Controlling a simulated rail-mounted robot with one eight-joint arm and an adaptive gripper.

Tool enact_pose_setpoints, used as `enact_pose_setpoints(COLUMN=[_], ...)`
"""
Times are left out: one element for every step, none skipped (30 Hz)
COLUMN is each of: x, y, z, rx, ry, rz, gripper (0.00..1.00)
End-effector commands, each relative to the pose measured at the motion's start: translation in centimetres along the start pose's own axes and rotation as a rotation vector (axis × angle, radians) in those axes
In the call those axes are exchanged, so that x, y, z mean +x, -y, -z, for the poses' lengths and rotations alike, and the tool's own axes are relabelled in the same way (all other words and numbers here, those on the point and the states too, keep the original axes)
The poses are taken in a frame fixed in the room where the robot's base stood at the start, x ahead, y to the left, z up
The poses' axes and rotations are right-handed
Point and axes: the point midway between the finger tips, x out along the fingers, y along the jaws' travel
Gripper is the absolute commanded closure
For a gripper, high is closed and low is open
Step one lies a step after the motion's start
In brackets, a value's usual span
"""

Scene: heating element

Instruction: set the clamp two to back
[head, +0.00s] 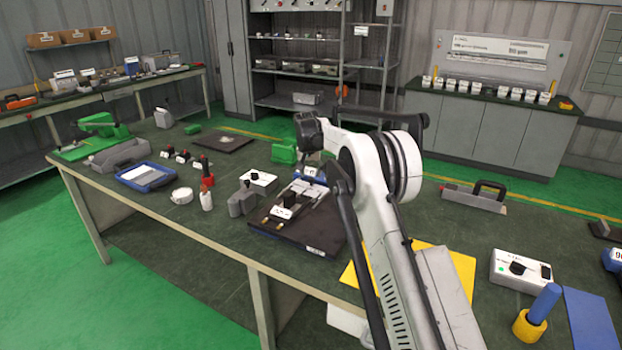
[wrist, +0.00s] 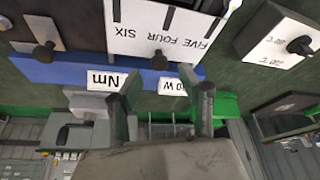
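No label reading clamp two is legible in either view. A dark board (head: 325,232) on the bench carries a small white block with a black knob (head: 283,212) and brass-coloured pieces; which part is the clamp I cannot tell. My gripper shows in the wrist view (wrist: 167,95) with its two fingers apart and nothing between them. Past the fingertips is a blue unit (wrist: 60,72) with a white face marked FOUR, FIVE and SIX (wrist: 145,35) and a black knob. In the head view the fingertips cannot be made out behind my arm.
A white box with a black knob (head: 258,182) stands left of the board; it also shows in the wrist view (wrist: 280,40). A green block (head: 284,151) stands behind. A yellow sheet (head: 455,270) and another knob box (head: 520,270) lie to the right.

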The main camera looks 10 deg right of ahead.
Motion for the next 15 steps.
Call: enact_pose_setpoints(x=[-1.1,-1.7,-2.5,-3.0,-3.5,-4.2,-4.7,-5.1,-5.6,-5.9,-6.2,-6.5,-6.7,-6.9,-7.0], y=[0.0,0.0,0.0,0.0,0.0,0.0,0.0,0.0,0.0,0.0,0.0,0.0,0.0,0.0,0.0], z=[0.0,0.0,0.0,0.0,0.0,0.0,0.0,0.0,0.0,0.0,0.0,0.0,0.0,0.0,0.0], rx=[-0.001,-0.001,-0.001,0.0,-0.001,0.0,0.0,0.0,0.0,0.0,0.0,0.0,0.0,0.0,0.0], ry=[0.0,0.0,0.0,0.0,0.0,0.0,0.0,0.0,0.0,0.0,0.0,0.0,0.0,0.0,0.0], rz=[0.0,0.0,0.0,0.0,0.0,0.0,0.0,0.0,0.0,0.0,0.0,0.0,0.0,0.0,0.0], gripper=[0.61,0.61,0.61,0.61,0.61,0.61,0.61,0.61,0.61,0.61,0.61,0.61,0.61,0.61,0.61])
